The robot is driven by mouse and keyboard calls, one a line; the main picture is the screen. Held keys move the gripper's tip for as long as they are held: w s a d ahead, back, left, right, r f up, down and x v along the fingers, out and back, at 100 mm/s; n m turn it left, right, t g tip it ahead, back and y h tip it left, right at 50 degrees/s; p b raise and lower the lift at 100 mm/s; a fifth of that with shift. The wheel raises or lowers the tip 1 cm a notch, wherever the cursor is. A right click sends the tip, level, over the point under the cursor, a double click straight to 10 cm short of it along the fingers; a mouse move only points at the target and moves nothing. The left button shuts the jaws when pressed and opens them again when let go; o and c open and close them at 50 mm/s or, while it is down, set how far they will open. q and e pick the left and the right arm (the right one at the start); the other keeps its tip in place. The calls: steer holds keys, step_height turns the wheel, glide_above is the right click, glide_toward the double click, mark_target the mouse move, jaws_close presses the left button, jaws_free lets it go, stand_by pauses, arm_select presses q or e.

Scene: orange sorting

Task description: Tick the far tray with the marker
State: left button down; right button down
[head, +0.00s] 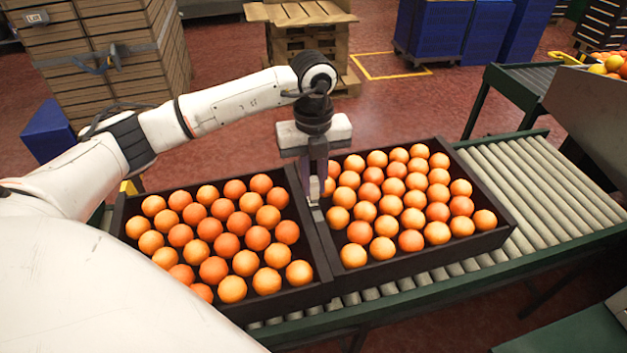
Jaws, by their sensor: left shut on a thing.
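Two dark trays of oranges stand side by side on the roller conveyor: the left tray (310,290) and the right tray (505,236), which reaches farther back. My left gripper (315,197) points down over the adjoining walls of the two trays. It is shut on a thin, pale thing, seemingly the marker (317,214), mostly hidden by the fingers. I cannot tell whether its tip touches a tray wall. No tick mark is visible on either tray. My right gripper is out of view.
Bare rollers of the conveyor (545,190) lie to the right of the trays. A second conveyor (522,80) and a grey bin with fruit stand at the back right. Stacked crates (115,60), a pallet stack (303,40) and blue boxes (440,30) stand behind.

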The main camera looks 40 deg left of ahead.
arm_select(q)
steer(key=shift+f+b, duration=0.35)
steer(key=shift+f, duration=0.2)
stand_by(0.6)
stand_by(0.9)
steer(key=shift+w+a, duration=0.45)
steer(key=shift+a, duration=0.25)
stand_by(0.3)
steer(key=shift+s+d+r+p, duration=0.1)
steer(key=shift+s+d+p, duration=0.25)
steer(key=shift+d, duration=0.2)
stand_by(0.5)
steer(key=shift+r+p, duration=2.8)
steer(key=shift+r, duration=0.75)
